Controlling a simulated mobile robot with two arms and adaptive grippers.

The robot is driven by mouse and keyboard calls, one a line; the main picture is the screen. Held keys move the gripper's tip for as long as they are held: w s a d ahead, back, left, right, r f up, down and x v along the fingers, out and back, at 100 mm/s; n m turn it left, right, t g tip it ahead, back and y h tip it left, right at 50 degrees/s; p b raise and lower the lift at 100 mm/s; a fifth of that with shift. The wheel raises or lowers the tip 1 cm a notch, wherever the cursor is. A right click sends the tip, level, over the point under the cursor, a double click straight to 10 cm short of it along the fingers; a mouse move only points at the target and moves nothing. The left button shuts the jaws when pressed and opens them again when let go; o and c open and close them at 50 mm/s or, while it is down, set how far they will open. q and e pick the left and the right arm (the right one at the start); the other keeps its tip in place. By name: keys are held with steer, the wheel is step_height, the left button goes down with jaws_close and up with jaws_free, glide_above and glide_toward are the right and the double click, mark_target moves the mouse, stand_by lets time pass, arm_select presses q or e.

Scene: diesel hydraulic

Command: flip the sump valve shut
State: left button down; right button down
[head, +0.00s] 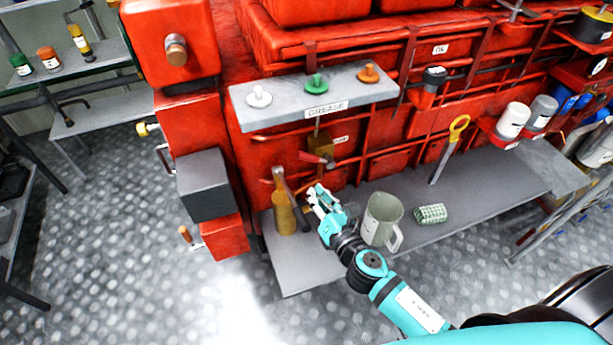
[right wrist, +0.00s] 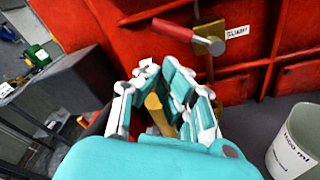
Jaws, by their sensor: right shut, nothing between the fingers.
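The sump valve has a brass body (head: 321,143) low on the red engine, beside a small white label. Its red lever (head: 316,158) lies roughly sideways across the front of the body. In the right wrist view the red-gripped lever (right wrist: 209,44) and the brass body (right wrist: 204,65) stand beyond the fingers, next to a SUMP label (right wrist: 237,32). My right gripper (head: 317,194) is below the lever and apart from it, with its fingers closed and empty. The fingers also show in the right wrist view (right wrist: 165,75). My left gripper is not in view.
A yellow-brown bottle (head: 284,215) stands close left of my gripper on the grey shelf (head: 300,265). A measuring jug (head: 381,219) stands close right, with a patterned cloth-like block (head: 431,214) beyond. A GREASE shelf (head: 300,103) juts out above the valve.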

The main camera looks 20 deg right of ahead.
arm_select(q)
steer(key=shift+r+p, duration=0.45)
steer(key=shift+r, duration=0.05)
arm_select(e)
steer(key=w+a+f, duration=0.1)
steer(key=w, duration=0.8)
steer(key=shift+w+f, duration=0.15)
steer(key=shift+w, duration=0.1)
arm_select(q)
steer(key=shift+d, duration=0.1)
arm_select(e)
steer(key=shift+a, duration=0.1)
